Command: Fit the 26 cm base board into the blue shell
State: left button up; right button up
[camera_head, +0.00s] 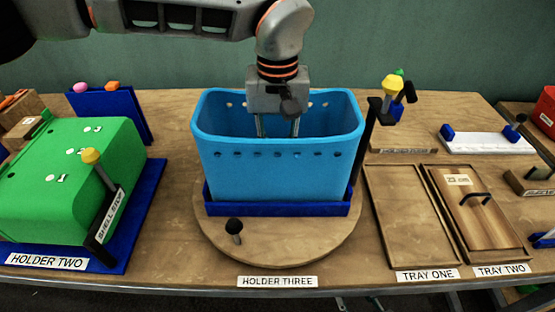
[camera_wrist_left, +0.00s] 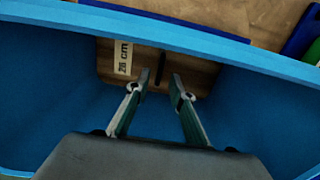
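The blue shell (camera_head: 277,172) stands open side up in the blue cradle of holder three (camera_head: 280,208). The wooden base board (camera_wrist_left: 196,76), labelled 26 cm, lies down inside the shell in the left wrist view. A dark bar-shaped handle (camera_wrist_left: 163,62) stands out on it. My left gripper (camera_head: 278,128) points down into the shell's opening. In the wrist view its two fingers (camera_wrist_left: 162,82) are apart, one on each side of the handle's line, with visible gaps. The shell's front wall hides the board in the head view. My right gripper is not in view.
Tray one (camera_head: 372,215) is empty; tray two (camera_head: 517,258) holds a 23 cm board (camera_head: 470,220). A black upright lever (camera_head: 360,150) stands close to the shell's right side. A green shell (camera_head: 75,175) sits in holder two at the left.

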pick_arm(q)
notch_tip(320, 180, up, 9)
jog(key=shift+f+p, duration=0.15)
jog(key=shift+p, duration=0.15)
